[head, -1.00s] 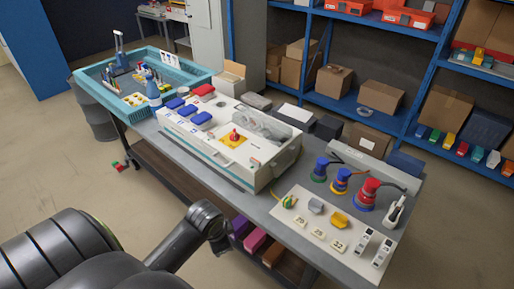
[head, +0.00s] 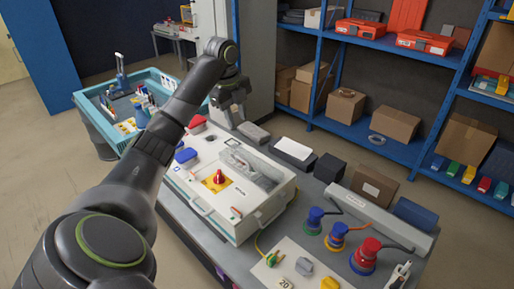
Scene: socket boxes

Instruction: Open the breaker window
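The white socket box (head: 205,205) stands on the workbench with a red rotary knob (head: 219,177) on a yellow plate. The clear breaker window (head: 250,165) lies on its top, to the right of and behind the knob. The window looks closed, with breaker parts dimly visible under it. My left gripper (head: 229,121) hangs above the far left part of the box, behind the window and apart from it. Its fingers look spread and empty. My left arm covers the left part of the box. My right gripper is not in view.
Blue and red sockets (head: 187,157) sit at the box's left end. A teal crate (head: 92,106) stands at the far left. Coloured plugs (head: 366,252) and a white panel (head: 300,262) lie at the right. Dark boxes (head: 329,168) line the bench's back edge, before blue shelves (head: 400,157).

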